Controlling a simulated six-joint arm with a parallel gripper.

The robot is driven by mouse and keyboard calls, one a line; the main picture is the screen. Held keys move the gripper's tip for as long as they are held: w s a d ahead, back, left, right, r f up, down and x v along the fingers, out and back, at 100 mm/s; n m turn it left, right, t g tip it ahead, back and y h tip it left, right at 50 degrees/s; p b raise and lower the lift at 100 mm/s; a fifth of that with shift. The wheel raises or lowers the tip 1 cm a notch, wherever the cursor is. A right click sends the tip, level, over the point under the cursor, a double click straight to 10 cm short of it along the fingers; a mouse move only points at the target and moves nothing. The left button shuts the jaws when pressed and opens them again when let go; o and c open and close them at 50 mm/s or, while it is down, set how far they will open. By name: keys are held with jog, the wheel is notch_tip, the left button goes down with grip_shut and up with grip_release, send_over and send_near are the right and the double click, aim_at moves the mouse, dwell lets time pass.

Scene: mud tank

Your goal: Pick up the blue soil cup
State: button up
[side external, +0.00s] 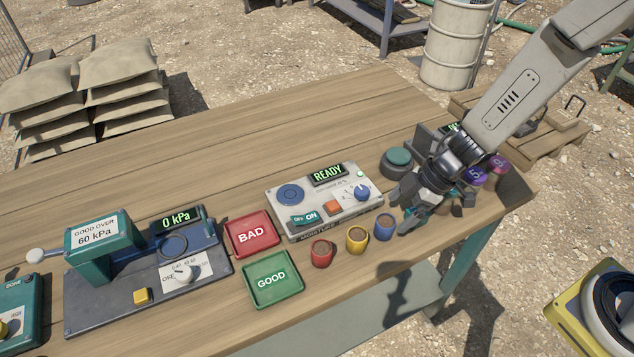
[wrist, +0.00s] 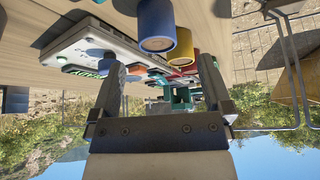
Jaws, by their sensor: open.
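The blue soil cup (side external: 384,231) stands upright on the wooden table near its front edge, at the right end of a row with a yellow cup (side external: 357,239) and a red cup (side external: 321,253). My gripper (side external: 402,212) is open and empty, just right of the blue cup and apart from it. In the wrist view, which is upside down, the blue cup (wrist: 155,24) is at the top, above the gap between my open fingertips (wrist: 161,72). The yellow cup (wrist: 181,48) is close beside it.
The moisture meter (side external: 330,205) reading READY lies behind the cups. A red BAD tray (side external: 252,234) and a green GOOD tray (side external: 272,279) sit left. A press (side external: 100,247) stands further left. A teal button (side external: 398,158) and purple cups (side external: 475,174) are near my arm. The table's back is clear.

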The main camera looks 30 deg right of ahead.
aim_at(384, 222)
jog(key=shift+x, duration=0.85)
jog(key=shift+f, duration=0.1)
jog(key=shift+x, duration=2.55)
jog(key=shift+w+d, duration=0.15)
jog(key=shift+w, duration=0.05)
grip_shut()
jog(key=shift+r, duration=5.05)
